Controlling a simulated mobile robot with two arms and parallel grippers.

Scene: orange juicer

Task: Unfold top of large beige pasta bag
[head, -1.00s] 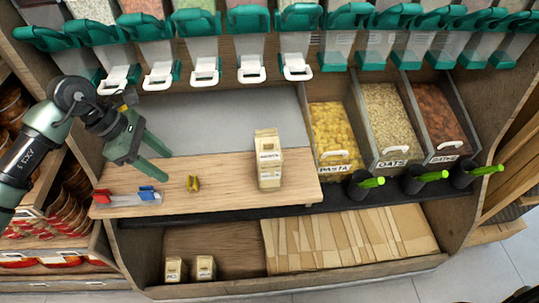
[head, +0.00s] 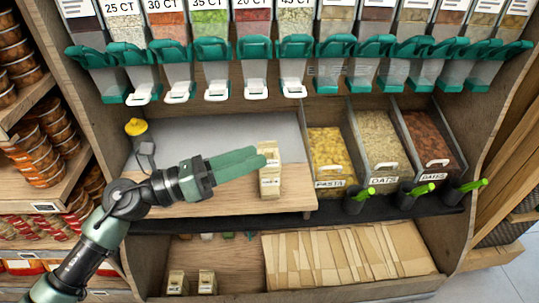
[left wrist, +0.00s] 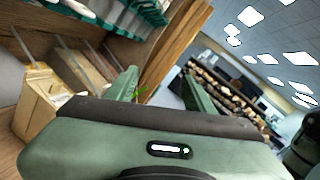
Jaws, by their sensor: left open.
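The large beige pasta bag (head: 269,182) stands upright on the wooden counter (head: 293,201), near its right end. The fingertips of my left gripper (head: 262,157) are at the bag's upper left in the head view. The gripper is open, with nothing between its fingers. In the left wrist view, the bag (left wrist: 38,98) is at the left edge, outside the left gripper's fingers (left wrist: 160,88). I cannot tell whether the gripper touches it. The state of the bag's top fold is too small to tell. My right gripper is not in view.
A pasta bin (head: 326,149) and two other bins are right of the counter, with dark cups (head: 357,193) holding green-handled tools before them. Dispensers (head: 217,68) hang above.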

